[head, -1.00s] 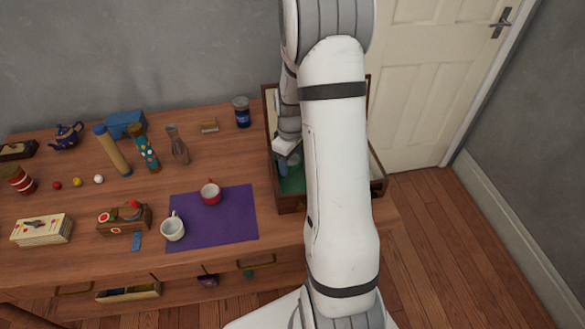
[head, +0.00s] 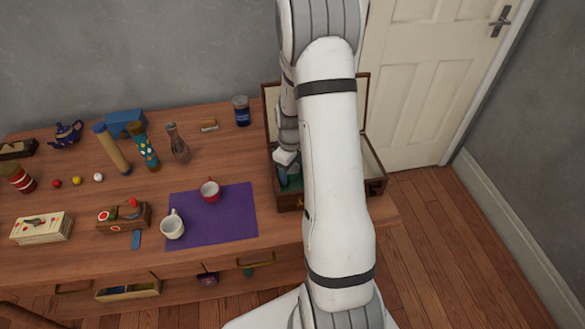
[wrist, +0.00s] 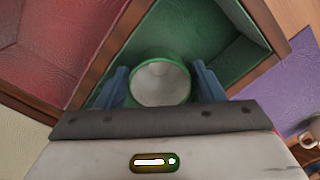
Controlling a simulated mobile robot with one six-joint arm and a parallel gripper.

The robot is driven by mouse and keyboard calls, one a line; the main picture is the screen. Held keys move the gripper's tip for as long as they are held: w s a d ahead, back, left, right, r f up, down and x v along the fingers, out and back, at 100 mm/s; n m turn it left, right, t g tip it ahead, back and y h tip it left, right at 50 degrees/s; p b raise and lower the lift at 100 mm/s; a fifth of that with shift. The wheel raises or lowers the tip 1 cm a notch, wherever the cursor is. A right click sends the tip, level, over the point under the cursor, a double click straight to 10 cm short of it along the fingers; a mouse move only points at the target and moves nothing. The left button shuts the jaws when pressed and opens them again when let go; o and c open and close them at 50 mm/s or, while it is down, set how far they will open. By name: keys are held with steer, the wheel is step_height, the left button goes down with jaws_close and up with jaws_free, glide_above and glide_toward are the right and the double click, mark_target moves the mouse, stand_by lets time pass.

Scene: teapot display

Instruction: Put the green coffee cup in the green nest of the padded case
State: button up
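The green coffee cup (wrist: 160,85), with a pale inside, sits between the two blue fingers of my gripper (wrist: 160,70) in the wrist view. The fingers lie close against both its sides. Around and behind it is the green nest (wrist: 236,62) of the padded case; whether the cup touches its floor I cannot tell. In the head view the open padded case (head: 291,201) is at the table's right end, with my gripper (head: 291,178) low over its left part. My arm hides much of the case and the cup.
A red nest (wrist: 65,45) lies beside the green one, behind a wooden divider (wrist: 118,50). Left of the case, a purple mat (head: 225,222) bears a red cup (head: 210,190) and a white cup (head: 173,227). A blue jar (head: 241,111) stands behind.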

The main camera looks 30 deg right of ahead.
steer(key=shift+r, duration=0.1)
step_height(320, 180, up, 12)
steer(key=s+a+r+m+t, duration=0.1)
steer(key=s+a+r+m, duration=0.2)
steer(key=s+a+r, duration=0.3)
steer(key=s+a+r+m+t, duration=0.1)
steer(key=s+a+r, duration=0.5)
steer(key=s, duration=0.7)
steer(key=shift+s+a+r+m+t, duration=0.25)
steer(key=shift+a+m+t, duration=0.15)
steer(key=shift+a+m, duration=0.5)
